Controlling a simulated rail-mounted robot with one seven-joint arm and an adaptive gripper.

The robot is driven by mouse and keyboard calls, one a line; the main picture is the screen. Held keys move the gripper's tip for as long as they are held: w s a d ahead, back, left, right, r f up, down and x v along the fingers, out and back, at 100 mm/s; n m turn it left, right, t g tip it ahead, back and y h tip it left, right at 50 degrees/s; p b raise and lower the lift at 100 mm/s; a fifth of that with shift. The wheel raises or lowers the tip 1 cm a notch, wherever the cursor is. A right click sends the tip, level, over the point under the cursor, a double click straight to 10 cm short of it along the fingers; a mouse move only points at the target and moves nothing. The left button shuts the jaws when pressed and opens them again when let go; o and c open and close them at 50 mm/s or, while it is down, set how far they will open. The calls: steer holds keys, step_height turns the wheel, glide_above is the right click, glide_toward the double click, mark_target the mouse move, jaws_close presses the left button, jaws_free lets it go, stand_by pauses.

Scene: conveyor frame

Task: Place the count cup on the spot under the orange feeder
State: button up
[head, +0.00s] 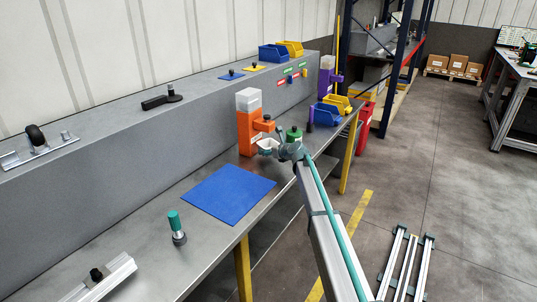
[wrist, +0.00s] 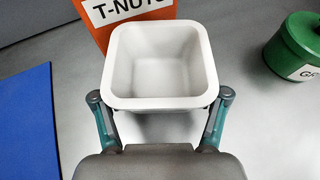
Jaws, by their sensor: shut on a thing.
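The count cup (wrist: 160,68) is a white, square, open-topped cup, and it looks empty in the wrist view. My gripper (wrist: 160,108) is shut on it, one teal finger at each side. The feeder's orange front with a "T-NUTS" label (wrist: 125,14) is just beyond the cup in the wrist view. The spot under the feeder's spout is hidden, and I cannot tell whether the cup touches the bench.
A green lidded pot (wrist: 298,48) stands right of the cup. A blue mat (head: 229,195) lies on the bench to the left. A purple feeder (head: 327,80) and blue and yellow bins (head: 327,113) stand farther along. A teal-handled tool (head: 176,228) stands near the front.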

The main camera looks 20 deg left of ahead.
steer(key=shift+f, duration=0.8)
steer(key=shift+a+f, duration=0.15)
steer(key=shift+f, duration=0.2)
steer(key=shift+w+f, duration=0.1)
steer(key=o, duration=1.2)
steer(key=shift+c, duration=0.2)
steer(key=b+v, duration=0.1)
steer(key=v, duration=1.1)
steer(key=shift+a, duration=0.1)
steer(key=shift+r, duration=0.3)
